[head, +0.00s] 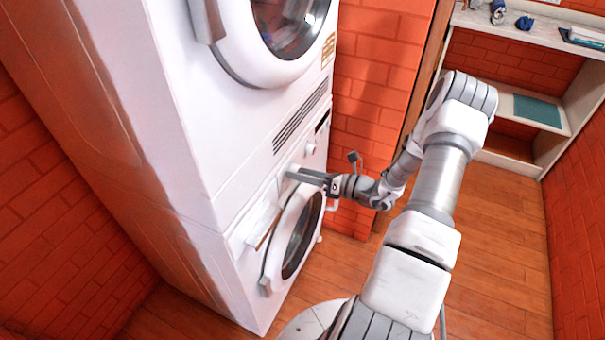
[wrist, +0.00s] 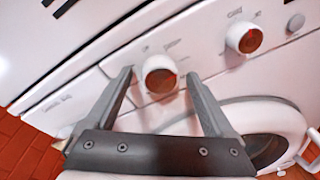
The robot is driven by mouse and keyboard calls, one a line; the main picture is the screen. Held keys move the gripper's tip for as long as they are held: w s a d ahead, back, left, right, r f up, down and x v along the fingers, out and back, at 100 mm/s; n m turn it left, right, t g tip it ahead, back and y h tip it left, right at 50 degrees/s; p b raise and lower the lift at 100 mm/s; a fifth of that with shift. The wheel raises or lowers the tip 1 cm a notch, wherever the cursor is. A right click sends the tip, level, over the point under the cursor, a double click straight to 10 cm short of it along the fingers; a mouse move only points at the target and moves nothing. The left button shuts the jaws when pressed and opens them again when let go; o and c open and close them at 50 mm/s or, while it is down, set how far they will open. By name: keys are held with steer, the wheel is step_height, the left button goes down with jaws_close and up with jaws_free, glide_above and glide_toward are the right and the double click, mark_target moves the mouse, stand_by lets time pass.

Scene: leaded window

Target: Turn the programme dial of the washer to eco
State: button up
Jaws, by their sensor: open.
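The washer (head: 240,238) is the lower white machine of the stack in the head view, with a round door (head: 300,235). In the wrist view its panel carries two white dials with orange-brown faces. One dial (wrist: 160,75) sits between the fingertips of my gripper (wrist: 158,76), which is open with a finger on either side. I cannot tell whether the fingers touch it. The other dial (wrist: 243,38) is to the upper right, clear of the fingers. The markings are too small to read, so I cannot tell which is the programme dial or where it points. In the head view my gripper (head: 293,173) hides the nearer dial.
A second white machine (head: 215,110) with a round door stands on top of the washer. A small round button (wrist: 295,22) is right of the dials. Shelves (head: 535,110) stand at the back right. The wooden floor (head: 490,260) on the right is clear.

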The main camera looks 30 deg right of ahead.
steer(key=p+v, duration=0.1)
steer(key=v, duration=1.6)
steer(key=shift+s, duration=0.2)
steer(key=shift+w, duration=0.1)
steer(key=s+a+r+n+g+h+p, duration=0.1)
steer(key=a+r+n+g+h+p, duration=0.15)
steer(key=a+r+n+g, duration=1.05)
steer(key=s+a+r+n+t+h+p, duration=0.1)
steer(key=s+a+r+n+t+h, duration=0.1)
steer(key=r+n, duration=0.5)
steer(key=s+a+r+n+t+h+p, duration=0.1)
steer(key=s+a+r+n+h+p, duration=0.1)
steer(key=s+a+r+n, duration=0.3)
steer(key=s+a+r+n+t+h+p, duration=0.1)
steer(key=s+a+r+n+t+h, duration=0.1)
steer(key=r+n, duration=0.8)
steer(key=s+a+r+h, duration=0.1)
steer(key=a, duration=0.1)
steer(key=shift+s+a+r+t+h+p, duration=0.2)
steer(key=shift+s+a+t+h+p, duration=0.05)
steer(key=shift+t+h+p, duration=0.1)
